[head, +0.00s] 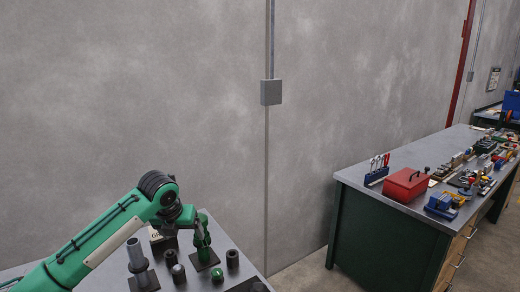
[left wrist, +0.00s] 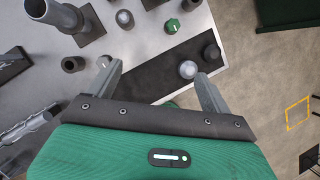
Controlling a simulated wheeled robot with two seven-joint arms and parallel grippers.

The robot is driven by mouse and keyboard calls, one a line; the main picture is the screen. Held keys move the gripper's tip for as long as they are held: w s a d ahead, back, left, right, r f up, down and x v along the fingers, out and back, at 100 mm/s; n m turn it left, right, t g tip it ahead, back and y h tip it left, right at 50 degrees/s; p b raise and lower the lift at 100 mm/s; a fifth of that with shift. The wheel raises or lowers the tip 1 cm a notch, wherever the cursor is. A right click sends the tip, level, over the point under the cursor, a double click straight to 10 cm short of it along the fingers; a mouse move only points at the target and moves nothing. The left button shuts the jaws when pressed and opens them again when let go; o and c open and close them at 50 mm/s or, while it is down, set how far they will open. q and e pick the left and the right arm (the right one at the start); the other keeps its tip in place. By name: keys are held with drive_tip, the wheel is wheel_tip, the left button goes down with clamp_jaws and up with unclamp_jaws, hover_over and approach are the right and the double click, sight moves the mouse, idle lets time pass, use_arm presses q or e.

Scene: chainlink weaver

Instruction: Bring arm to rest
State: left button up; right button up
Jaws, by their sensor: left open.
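My left arm (head: 110,225) is green and comes in from the lower left in the head view, bent downward over a grey table. My left gripper (left wrist: 160,85) shows in the left wrist view with its two grey fingers apart and nothing between them. It points down over the table's edge and a dark mat (left wrist: 150,75). In the head view its fingers are not clear. My right gripper is in neither view.
The grey table (head: 235,250) holds a tall grey post (head: 136,255), several dark cylinders and a green-topped knob (left wrist: 172,26). A workbench (head: 400,205) with a red toolbox (head: 406,185) stands at right. Bare floor (left wrist: 265,100) lies beyond the table edge.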

use_arm(q)
drive_tip(key=s+d+f+n+h, duration=0.1)
drive_tip(key=s+d+f+n, duration=0.3)
drive_tip(key=s+f+n, duration=0.45)
drive_tip(key=s+d+f+n+h, duration=0.1)
drive_tip(key=s+d+f+n, duration=0.4)
drive_tip(key=s+f, duration=0.6)
drive_tip(key=s+a+f+n+y, duration=0.15)
drive_tip(key=s+a+n, duration=0.35)
drive_tip(key=s+n, duration=0.65)
drive_tip(key=s+a+f+n+y, duration=0.1)
drive_tip(key=s+a+f+n, duration=0.2)
drive_tip(key=s+a+n, duration=0.55)
drive_tip(key=s+d+f+g, duration=0.1)
drive_tip(key=s+d+f, duration=0.1)
drive_tip(key=f, duration=1.4)
drive_tip(key=s+d+f+g, duration=0.1)
drive_tip(key=s+f, duration=0.1)
drive_tip(key=f, duration=1.3)
drive_tip(key=s+a+f+g, duration=0.1)
drive_tip(key=s+a+f, duration=0.2)
drive_tip(key=s+f, duration=1.6)
drive_tip(key=shift+s+a+f, duration=0.15)
drive_tip(key=shift+s+f, duration=0.05)
drive_tip(key=shift+f, duration=0.1)
